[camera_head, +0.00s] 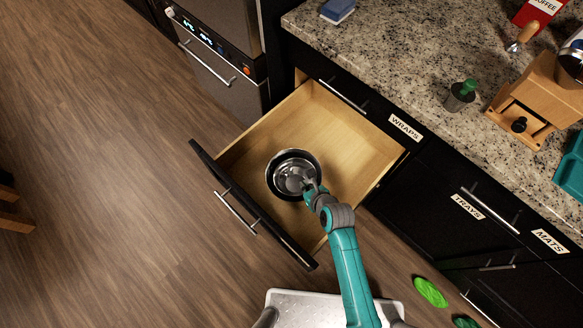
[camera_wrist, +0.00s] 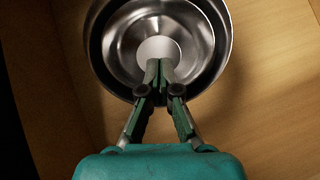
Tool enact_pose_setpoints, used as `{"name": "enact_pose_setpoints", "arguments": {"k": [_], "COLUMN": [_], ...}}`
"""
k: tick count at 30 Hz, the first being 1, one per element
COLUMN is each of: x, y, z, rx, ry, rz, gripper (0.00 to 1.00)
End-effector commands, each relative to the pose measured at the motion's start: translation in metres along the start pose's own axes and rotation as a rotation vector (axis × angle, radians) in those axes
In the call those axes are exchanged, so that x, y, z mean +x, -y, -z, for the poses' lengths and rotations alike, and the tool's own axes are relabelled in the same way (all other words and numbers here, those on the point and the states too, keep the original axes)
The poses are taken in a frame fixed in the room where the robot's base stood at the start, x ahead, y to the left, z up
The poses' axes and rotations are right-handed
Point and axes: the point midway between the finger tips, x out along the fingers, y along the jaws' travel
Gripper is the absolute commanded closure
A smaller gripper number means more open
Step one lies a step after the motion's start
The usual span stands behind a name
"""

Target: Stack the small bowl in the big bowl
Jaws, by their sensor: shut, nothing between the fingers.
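The big bowl (camera_head: 270,183) is dark outside and shiny metal inside, and stands in the open drawer. The small bowl (camera_head: 285,179) is shiny metal and appears nested inside it. In the wrist view the small bowl (camera_wrist: 125,45) sits within the rim of the big bowl (camera_wrist: 222,40). My gripper (camera_wrist: 158,64) is shut and empty, with its fingertips over the near part of the small bowl. It also shows in the head view (camera_head: 308,186), coming in from the lower right. The fingers hide part of the bowls, and I cannot tell whether they touch.
The wooden drawer (camera_head: 337,120) is pulled out, with bare floor around the bowls. Its black front (camera_head: 222,182) has a metal handle. A granite counter (camera_head: 400,60) with a coffee grinder (camera_head: 540,100) is at the right. A green item (camera_head: 430,292) lies at the lower right.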

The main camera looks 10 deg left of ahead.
Motion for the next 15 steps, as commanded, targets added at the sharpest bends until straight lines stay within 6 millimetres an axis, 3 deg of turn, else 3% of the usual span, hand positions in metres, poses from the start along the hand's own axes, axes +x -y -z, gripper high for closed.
{"name": "enact_pose_setpoints", "arguments": {"k": [15], "x": [0.084], "y": [0.0], "z": [-0.001], "rx": [-0.004], "ry": [0.0], "rz": [0.0], "gripper": [1.0]}}
